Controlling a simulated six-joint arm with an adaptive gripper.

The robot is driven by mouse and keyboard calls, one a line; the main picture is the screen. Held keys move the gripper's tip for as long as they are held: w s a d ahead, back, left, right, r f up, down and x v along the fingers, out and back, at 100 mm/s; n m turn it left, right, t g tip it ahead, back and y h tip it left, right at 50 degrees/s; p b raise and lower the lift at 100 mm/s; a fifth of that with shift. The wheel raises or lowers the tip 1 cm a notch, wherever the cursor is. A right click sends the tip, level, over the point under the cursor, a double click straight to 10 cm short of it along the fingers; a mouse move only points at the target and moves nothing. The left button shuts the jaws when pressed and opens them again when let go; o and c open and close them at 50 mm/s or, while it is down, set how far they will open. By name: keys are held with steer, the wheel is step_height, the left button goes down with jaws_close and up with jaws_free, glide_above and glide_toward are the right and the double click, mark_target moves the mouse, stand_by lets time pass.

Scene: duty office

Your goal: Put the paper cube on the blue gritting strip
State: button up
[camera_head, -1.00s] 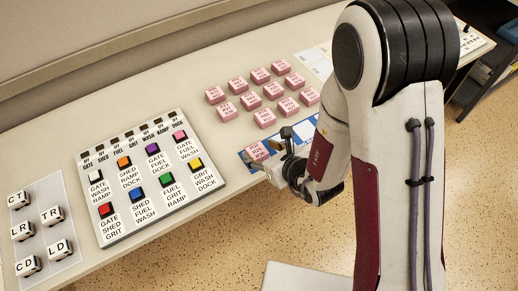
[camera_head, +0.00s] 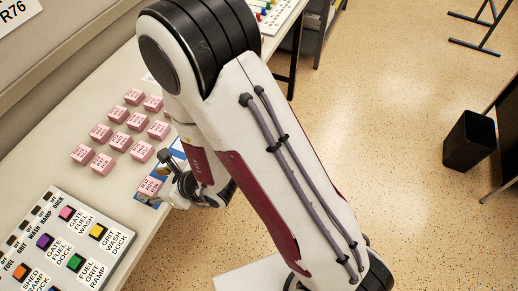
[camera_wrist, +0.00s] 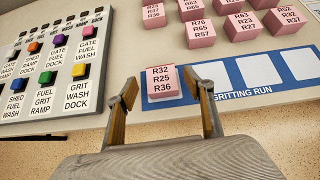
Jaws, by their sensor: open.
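Pink paper cubes printed with route codes lie on the desk. One, marked R32 R25 R36 (camera_wrist: 162,82), sits on the leftmost space of the blue gritting strip (camera_wrist: 282,89); this cube shows in the head view too (camera_head: 150,186). White spaces to its right on the strip are bare in the wrist view. My gripper (camera_wrist: 168,92) is open and empty, its fingers on the near side of that cube, one toward each side. Whether they touch it I cannot tell. In the head view my gripper (camera_head: 172,172) is partly hidden by my arm.
Several more pink cubes, one marked R76 R65 R57 (camera_wrist: 201,33), stand in rows behind the strip. A button panel (camera_wrist: 45,75) lies to the left. An R76 sign (camera_head: 15,12) is at the upper left. A black bin (camera_head: 469,140) stands on the floor.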

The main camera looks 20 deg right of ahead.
steer(key=a+r+n, duration=0.1)
steer(key=r, duration=0.1)
steer(key=r+n+y, duration=0.1)
steer(key=r, duration=0.1)
steer(key=a+r+y, duration=0.1)
steer(key=r, duration=0.1)
steer(key=shift+s+a+r+n+g, duration=0.15)
steer(key=shift+s+a+n+g, duration=0.15)
steer(key=shift+s+n+g, duration=0.1)
steer(key=s+r+n+g+y, duration=0.35)
steer(key=s+r+n, duration=0.5)
steer(key=r, duration=0.35)
steer(key=s+d+r+n+g+h, duration=0.2)
steer(key=s+d+r+n+h, duration=0.1)
steer(key=s+d+n, duration=0.4)
steer(key=d+r+n+t+h, duration=0.1)
steer(key=d+n+h, duration=0.1)
steer(key=d, duration=0.5)
steer(key=s+d+r+n+t+h, duration=0.1)
steer(key=d+r+n+t+h, duration=0.1)
steer(key=d, duration=0.6)
steer(key=s+d+r+n+t+h, duration=0.1)
steer(key=d+n+h, duration=0.3)
steer(key=d+h, duration=0.2)
steer(key=shift+d+r, duration=0.15)
steer(key=shift+d, duration=1.1)
